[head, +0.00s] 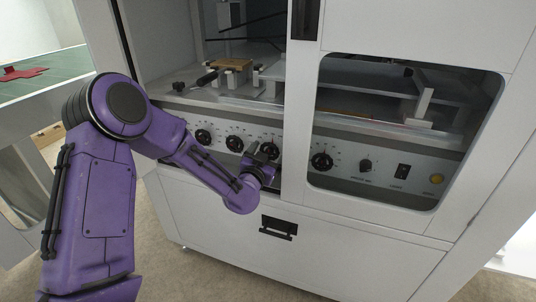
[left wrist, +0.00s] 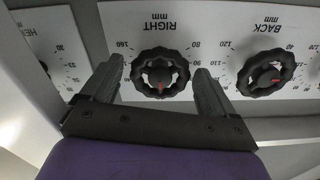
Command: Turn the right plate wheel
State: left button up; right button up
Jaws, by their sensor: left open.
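The right plate wheel is a black, scalloped knob (left wrist: 160,74) under the upside-down label RIGHT in the left wrist view, with a red mark towards the picture's bottom. In the head view this wheel (head: 270,150) is third in the row of dials, partly hidden by my gripper. My left gripper (head: 262,156) is at the panel. In the left wrist view its open fingers (left wrist: 158,66) stand on either side of the wheel, with visible gaps. My right gripper is not in view.
The BACK wheel (left wrist: 266,74) is close beside one finger. A white door post (head: 298,130) stands just right of my gripper. Another dial (head: 322,161) shows behind the window beyond it. A drawer with a black handle (head: 278,228) lies below.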

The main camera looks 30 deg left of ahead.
pick_arm(q)
jog(key=c, duration=1.1)
jog(key=shift+o, duration=0.2)
jog(key=shift+n, duration=0.3)
jog(key=n+p, duration=0.1)
jog(key=n, duration=0.2)
jog(key=shift+r+n, duration=0.1)
jog(key=shift+n, duration=0.2)
jog(key=n+p, duration=0.1)
jog(key=n, duration=0.8)
jog(key=shift+n, duration=2.3)
